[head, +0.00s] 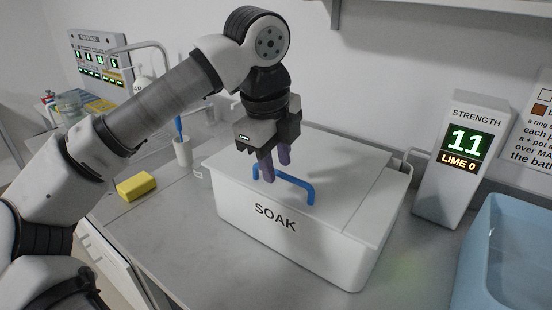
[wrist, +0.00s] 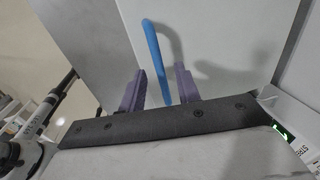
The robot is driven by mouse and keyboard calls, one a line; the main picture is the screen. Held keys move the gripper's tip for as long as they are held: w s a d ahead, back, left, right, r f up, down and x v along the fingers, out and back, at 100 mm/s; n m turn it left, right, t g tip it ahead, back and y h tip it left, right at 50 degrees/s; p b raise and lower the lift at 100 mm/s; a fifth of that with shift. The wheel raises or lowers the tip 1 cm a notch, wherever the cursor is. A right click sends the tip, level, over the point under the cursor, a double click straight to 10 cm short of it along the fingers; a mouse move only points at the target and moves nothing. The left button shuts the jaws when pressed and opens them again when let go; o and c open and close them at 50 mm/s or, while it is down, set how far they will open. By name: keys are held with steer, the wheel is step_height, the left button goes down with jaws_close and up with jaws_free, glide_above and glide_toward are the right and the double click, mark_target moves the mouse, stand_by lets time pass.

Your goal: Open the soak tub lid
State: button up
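The white soak tub (head: 300,232), marked SOAK, stands on the grey counter. Its flat white lid (head: 335,165) lies closed on top. A blue bar handle (head: 298,182) stands up from the lid near the front edge. My gripper (head: 275,172) points down over the lid at the handle's left end. Its purple fingers are apart. In the wrist view the blue handle (wrist: 157,55) runs down to between the two open fingers (wrist: 160,90), with gaps on both sides. I cannot tell how deep the handle sits between them.
A strength display (head: 463,150) reading 11 and LIME 0 stands right of the tub. A light blue basin (head: 505,255) is at the right front. A yellow sponge (head: 136,186) and a white cup (head: 183,152) with a blue-handled item are on the left. The counter front left is clear.

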steer(key=shift+f, duration=0.2)
steer(key=shift+c, duration=0.2)
jaws_close()
